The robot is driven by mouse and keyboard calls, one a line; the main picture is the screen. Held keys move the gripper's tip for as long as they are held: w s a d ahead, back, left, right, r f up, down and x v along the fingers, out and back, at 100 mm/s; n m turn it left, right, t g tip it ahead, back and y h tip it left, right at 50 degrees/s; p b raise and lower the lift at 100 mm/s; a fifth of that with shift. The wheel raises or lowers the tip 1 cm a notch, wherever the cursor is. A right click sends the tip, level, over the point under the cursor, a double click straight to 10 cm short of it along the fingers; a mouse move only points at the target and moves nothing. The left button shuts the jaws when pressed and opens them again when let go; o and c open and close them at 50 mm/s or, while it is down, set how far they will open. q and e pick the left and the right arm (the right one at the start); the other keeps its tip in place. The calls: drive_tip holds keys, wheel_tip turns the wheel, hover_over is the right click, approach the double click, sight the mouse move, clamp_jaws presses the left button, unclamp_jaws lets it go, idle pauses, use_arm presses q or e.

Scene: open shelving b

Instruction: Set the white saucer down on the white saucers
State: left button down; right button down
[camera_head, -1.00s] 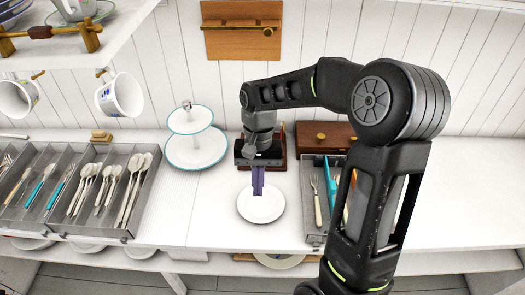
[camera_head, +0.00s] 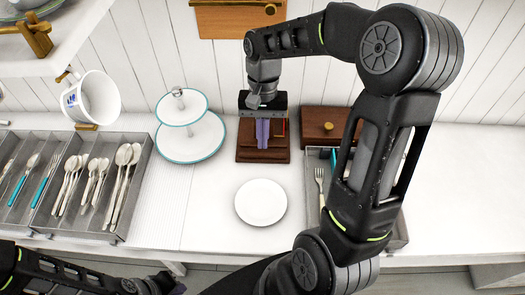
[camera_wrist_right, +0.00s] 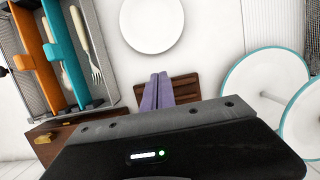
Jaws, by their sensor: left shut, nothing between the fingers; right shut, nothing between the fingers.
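A round white saucer (camera_head: 261,202) lies flat on the white counter, in front of the wooden rack. It also shows at the top of the right wrist view (camera_wrist_right: 152,22). I cannot tell whether it rests on other saucers. My right gripper (camera_head: 262,143) is above the wooden rack, behind the saucer and apart from it. Its purple fingers (camera_wrist_right: 158,90) are shut with nothing between them. My left gripper (camera_head: 172,286) is low at the bottom edge of the head view, shut, partly cut off and well away from the saucer.
A two-tier stand (camera_head: 190,142) stands left of the wooden rack (camera_head: 250,155). Cutlery trays (camera_head: 130,190) are at the left. Another cutlery tray (camera_wrist_right: 45,80) and a wooden box (camera_head: 318,118) are right of the saucer. A mug (camera_head: 95,98) hangs at upper left.

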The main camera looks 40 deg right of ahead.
drive_tip(key=p+x, duration=0.1)
drive_tip(key=x, duration=0.8)
drive_tip(key=shift+s+a+f, duration=0.1)
drive_tip(key=shift+f, duration=0.2)
use_arm(q)
drive_tip(key=shift+r, duration=0.55)
